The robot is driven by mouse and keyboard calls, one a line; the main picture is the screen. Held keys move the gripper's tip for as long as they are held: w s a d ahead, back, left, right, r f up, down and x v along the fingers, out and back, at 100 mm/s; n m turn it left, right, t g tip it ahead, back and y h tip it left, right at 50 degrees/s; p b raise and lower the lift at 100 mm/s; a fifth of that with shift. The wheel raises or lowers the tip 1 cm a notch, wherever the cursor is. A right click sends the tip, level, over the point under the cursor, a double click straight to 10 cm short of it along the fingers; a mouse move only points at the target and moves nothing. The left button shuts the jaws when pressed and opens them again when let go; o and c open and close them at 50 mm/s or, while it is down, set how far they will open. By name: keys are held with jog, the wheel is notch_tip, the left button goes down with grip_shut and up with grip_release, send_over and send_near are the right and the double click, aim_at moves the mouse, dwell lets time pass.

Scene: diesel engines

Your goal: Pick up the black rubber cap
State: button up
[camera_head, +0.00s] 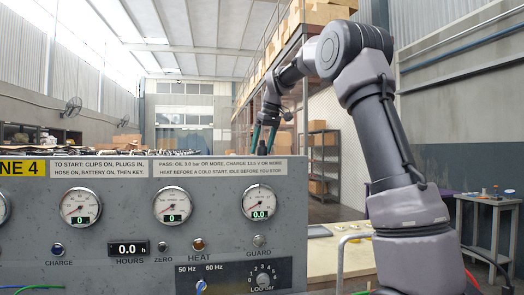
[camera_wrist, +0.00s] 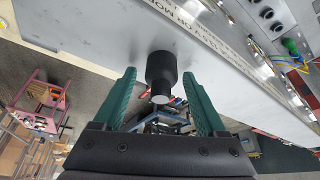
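A black stepped cylinder, which looks like the black rubber cap (camera_wrist: 160,68), shows in the middle of the wrist view against a pale grey panel face. Its narrower end points toward my gripper. My gripper (camera_wrist: 159,74) is open, with one green finger on each side of the cap and a visible gap on both sides. In the head view my gripper (camera_head: 265,133) points down behind the top edge of the gauge panel. The cap cannot be made out there.
The grey gauge panel (camera_head: 100,225) fills the lower left of the head view. A pale bench top (camera_head: 335,255) lies right of it, with a small workbench (camera_head: 490,200) farther right. In the wrist view a pink frame (camera_wrist: 42,100) stands at the left.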

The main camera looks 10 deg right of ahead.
grip_shut()
